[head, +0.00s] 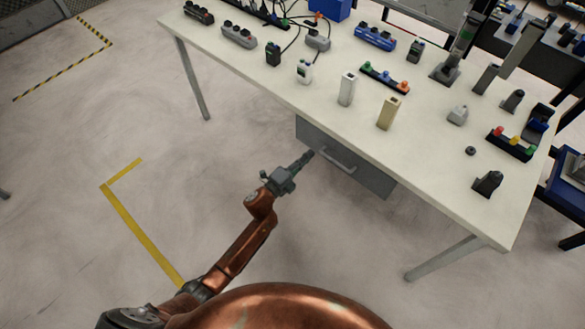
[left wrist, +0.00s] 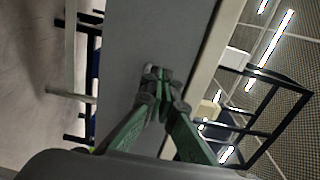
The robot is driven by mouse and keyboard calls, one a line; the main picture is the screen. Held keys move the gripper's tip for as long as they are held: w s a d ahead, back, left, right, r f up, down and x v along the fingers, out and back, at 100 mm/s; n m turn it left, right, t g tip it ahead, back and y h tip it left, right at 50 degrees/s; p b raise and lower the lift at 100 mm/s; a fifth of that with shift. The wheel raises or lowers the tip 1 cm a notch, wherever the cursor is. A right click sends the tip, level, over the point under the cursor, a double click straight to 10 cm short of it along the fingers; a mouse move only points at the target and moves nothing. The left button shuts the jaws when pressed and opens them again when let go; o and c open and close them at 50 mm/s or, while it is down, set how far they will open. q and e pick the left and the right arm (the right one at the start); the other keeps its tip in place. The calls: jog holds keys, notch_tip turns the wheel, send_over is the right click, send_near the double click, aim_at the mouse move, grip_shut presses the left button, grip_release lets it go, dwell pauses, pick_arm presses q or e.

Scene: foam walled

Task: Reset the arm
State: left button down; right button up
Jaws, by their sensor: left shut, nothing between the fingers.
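My left gripper (head: 304,160) is at the front of the table, close to the handle of the grey drawer (head: 370,177) under the tabletop. Its fingers are shut with nothing between them. In the left wrist view the green fingers of my left gripper (left wrist: 158,80) meet at their tips in front of the grey drawer front (left wrist: 130,45). Whether the tips touch the drawer or its handle (head: 337,161) cannot be told. The drawer looks closed. My right gripper is not in view.
The white table (head: 440,190) carries power strips (head: 240,36), a white block (head: 347,89), a beige block (head: 389,113) and strips with coloured buttons (head: 385,79). A blue-framed stand (head: 568,185) is at the right. The floor at the left is clear, with yellow tape (head: 140,232).

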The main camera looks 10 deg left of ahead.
pick_arm(q)
jog(key=p+v, duration=0.1)
jog(key=v, duration=0.6)
jog(key=shift+a, duration=0.5)
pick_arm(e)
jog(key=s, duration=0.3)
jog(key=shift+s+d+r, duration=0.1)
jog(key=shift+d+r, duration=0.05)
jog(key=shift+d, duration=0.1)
pick_arm(q)
jog(key=shift+s+f, duration=0.1)
jog(key=shift+f, duration=0.15)
